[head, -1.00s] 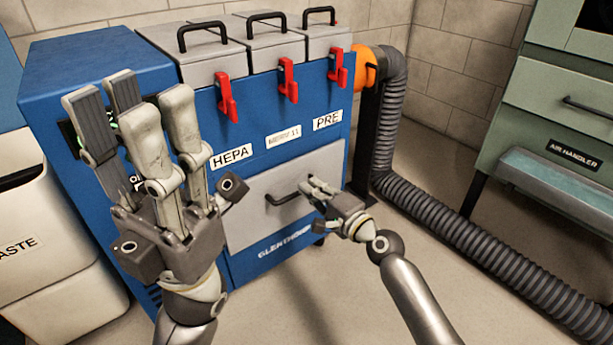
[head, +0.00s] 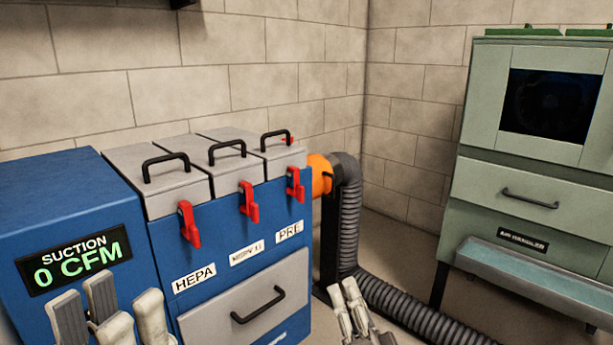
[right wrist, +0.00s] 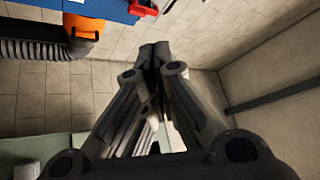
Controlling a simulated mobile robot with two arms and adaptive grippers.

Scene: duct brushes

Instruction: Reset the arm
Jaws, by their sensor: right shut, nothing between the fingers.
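My left gripper (head: 108,315) shows at the bottom left of the head view, its fingers upright and spread apart in front of the blue suction unit (head: 60,200). Nothing shows between those fingers, and its base is below the frame. My right gripper (head: 350,298) is at the bottom centre of the head view, to the right of the unit's lower drawer (head: 225,305). In the right wrist view its fingers (right wrist: 158,55) come together at the tips with nothing held. Both arms are mostly out of the head view.
The unit has three grey lids with black handles and red latches (head: 249,202). Its display (head: 78,258) reads 0 CFM. An orange collar (head: 320,175) joins a grey ribbed hose (head: 348,230) that runs along the floor. A green air handler (head: 520,190) stands at right.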

